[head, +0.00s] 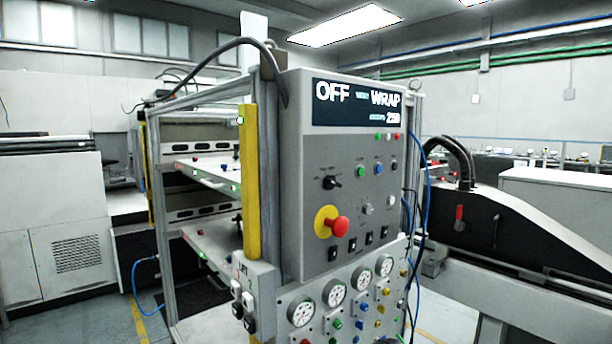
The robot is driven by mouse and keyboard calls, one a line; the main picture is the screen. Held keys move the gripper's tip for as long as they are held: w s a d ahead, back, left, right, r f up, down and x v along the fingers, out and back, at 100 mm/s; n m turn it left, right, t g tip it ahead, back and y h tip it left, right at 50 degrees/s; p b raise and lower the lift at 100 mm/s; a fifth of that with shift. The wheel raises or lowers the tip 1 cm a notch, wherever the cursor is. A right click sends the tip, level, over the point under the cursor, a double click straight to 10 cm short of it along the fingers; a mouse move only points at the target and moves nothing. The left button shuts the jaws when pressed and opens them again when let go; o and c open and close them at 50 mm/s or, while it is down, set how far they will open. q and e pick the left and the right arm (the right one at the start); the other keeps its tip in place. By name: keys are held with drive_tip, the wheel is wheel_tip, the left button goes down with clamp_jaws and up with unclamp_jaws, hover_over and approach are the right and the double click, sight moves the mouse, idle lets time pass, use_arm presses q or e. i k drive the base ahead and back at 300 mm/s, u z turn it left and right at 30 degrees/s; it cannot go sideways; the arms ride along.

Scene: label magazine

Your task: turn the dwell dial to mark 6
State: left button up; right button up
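A grey control panel (296,170) stands upright in the middle of the head view. It carries a black rotary selector (332,182) at its left and a small grey knob (367,208) right of the red button. Several round white-faced dials or gauges (334,293) sit in a slanting row on the lower panel. The labels and marks are too small to read, so I cannot tell which is the dwell dial or where it points. Neither of my grippers is in view.
A dark display (356,104) shows OFF and WRAP. A red mushroom button (340,226) on a yellow plate sticks out from the panel. A yellow post (251,185) borders it on the left. A black-sided machine (500,228) stands at the right.

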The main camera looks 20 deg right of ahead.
sight(367, 208)
drive_tip(key=u, duration=0.2)
drive_tip(key=k, duration=0.75)
drive_tip(key=z, duration=0.9)
drive_tip(key=i, duration=1)
drive_tip(key=u, duration=0.05)
drive_tip(key=k, duration=0.5)
drive_tip(key=z, duration=1.6)
drive_tip(key=i, duration=1.1)
drive_tip(key=u, duration=0.75)
